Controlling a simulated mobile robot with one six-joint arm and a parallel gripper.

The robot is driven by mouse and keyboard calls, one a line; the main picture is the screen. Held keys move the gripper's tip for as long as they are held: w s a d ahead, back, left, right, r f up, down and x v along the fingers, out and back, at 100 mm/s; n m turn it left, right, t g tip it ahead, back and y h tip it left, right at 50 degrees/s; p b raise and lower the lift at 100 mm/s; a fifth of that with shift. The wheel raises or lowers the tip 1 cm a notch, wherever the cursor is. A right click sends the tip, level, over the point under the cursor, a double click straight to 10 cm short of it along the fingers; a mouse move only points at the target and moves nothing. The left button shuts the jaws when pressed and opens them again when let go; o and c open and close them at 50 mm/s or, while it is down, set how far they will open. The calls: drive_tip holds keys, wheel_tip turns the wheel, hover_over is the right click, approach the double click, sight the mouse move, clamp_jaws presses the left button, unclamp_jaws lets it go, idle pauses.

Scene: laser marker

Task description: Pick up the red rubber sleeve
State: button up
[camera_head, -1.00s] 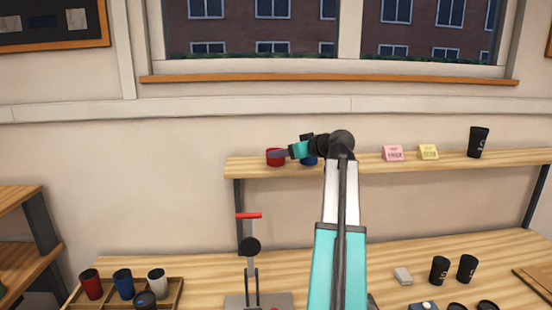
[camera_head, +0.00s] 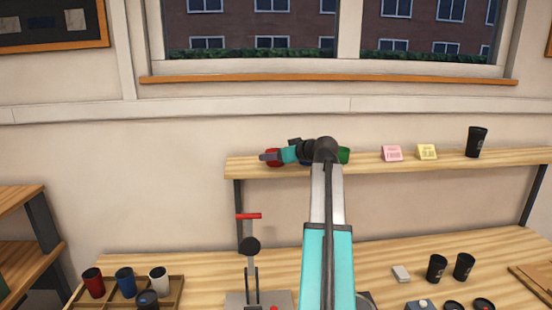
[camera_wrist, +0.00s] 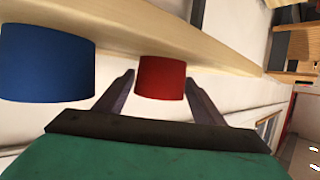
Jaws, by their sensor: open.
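The red rubber sleeve (camera_head: 274,158) stands on the raised wooden shelf, near its left end, partly hidden behind my gripper in the head view. In the wrist view the red sleeve (camera_wrist: 161,78) shows between the two fingertips, slightly beyond them. My gripper (camera_head: 268,156) is open, with a finger on each side of the sleeve in the picture; it also shows in the wrist view (camera_wrist: 160,82). I cannot tell whether either finger touches the sleeve. A blue sleeve (camera_wrist: 46,63) stands on the shelf to the left in the wrist view.
A green sleeve (camera_head: 343,155) shows just right of my arm on the shelf (camera_head: 440,163). Pink (camera_head: 392,153) and yellow (camera_head: 427,151) cards and a black cup (camera_head: 477,142) stand further right. Below are a lever press (camera_head: 251,262) and a tray (camera_head: 178,292) with several cups.

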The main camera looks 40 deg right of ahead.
drive_tip(key=c, duration=0.8)
drive_tip(key=shift+r, duration=0.1)
drive_tip(key=shift+r+b, duration=0.9)
drive_tip(key=shift+r, duration=0.7)
drive_tip(key=s+r+b, duration=0.1)
drive_tip(key=s+b, duration=0.3)
drive_tip(key=s, duration=1.2)
drive_tip(key=shift+a+r, duration=0.2)
drive_tip(key=shift+r, duration=0.1)
